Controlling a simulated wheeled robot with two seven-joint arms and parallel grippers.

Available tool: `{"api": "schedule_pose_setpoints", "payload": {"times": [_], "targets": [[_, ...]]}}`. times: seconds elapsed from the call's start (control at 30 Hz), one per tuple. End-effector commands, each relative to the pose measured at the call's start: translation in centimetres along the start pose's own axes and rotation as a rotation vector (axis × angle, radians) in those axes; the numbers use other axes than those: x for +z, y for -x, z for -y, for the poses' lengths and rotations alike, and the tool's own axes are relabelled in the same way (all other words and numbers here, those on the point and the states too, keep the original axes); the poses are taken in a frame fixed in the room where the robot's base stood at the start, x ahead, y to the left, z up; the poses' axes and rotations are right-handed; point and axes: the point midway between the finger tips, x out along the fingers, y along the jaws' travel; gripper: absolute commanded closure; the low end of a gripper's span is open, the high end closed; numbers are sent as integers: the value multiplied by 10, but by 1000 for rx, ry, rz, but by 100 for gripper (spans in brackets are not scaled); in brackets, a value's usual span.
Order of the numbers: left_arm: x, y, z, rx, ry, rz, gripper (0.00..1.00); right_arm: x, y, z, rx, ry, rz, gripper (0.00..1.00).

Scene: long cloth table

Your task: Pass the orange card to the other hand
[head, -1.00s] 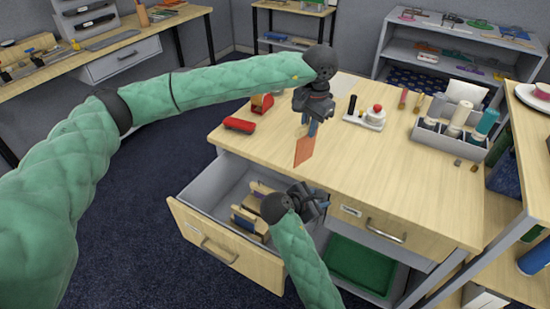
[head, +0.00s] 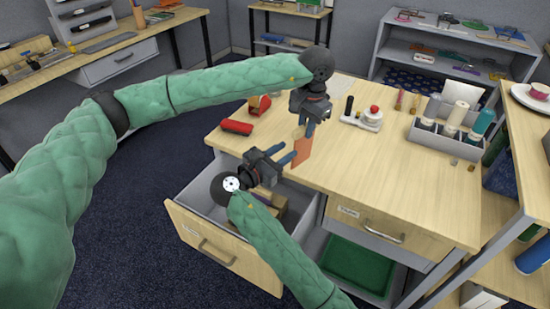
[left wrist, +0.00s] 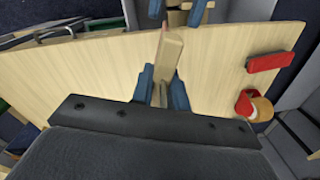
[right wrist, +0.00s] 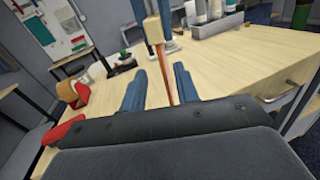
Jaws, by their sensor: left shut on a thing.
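The orange card (head: 303,149) hangs below my left gripper (head: 307,126), which is shut on it above the desk's front edge. A pale wooden piece shows at the card's upper end, between my left fingers in the left wrist view (left wrist: 171,52). The card is nearly edge-on in the right wrist view (right wrist: 164,75). My right gripper (head: 291,159) is open beside the card's lower part. In the right wrist view the card's edge shows between my right fingers (right wrist: 158,88), nearer the right one; I cannot tell whether they touch.
The desk (head: 400,180) has a red stapler-like item (head: 237,126), a tape dispenser (head: 259,106), and a grey organizer (head: 446,133) with bottles. An open drawer (head: 225,250) lies below my right gripper.

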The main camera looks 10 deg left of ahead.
Motion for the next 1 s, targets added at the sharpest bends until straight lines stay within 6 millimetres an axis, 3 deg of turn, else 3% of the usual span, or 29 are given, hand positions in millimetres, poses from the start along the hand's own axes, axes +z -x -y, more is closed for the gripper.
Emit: {"api": "schedule_pose_setpoints", "payload": {"times": [0.2, 0.5, 0.93, 1.0], "targets": [[0, 0, 0, 0, 0, 0, 100, 0, -37, 1, -2, 0, 2, 69], [0, 0, 0, 0, 0, 0, 100, 0, -71, 0, -1, 0, 0, 69], [0, 0, 0, 0, 0, 0, 100, -1, -79, 0, -1, -1, -2, 69], [0, 0, 0, 0, 0, 0, 100, -1, -79, 0, -1, -1, -2, 81]]}}
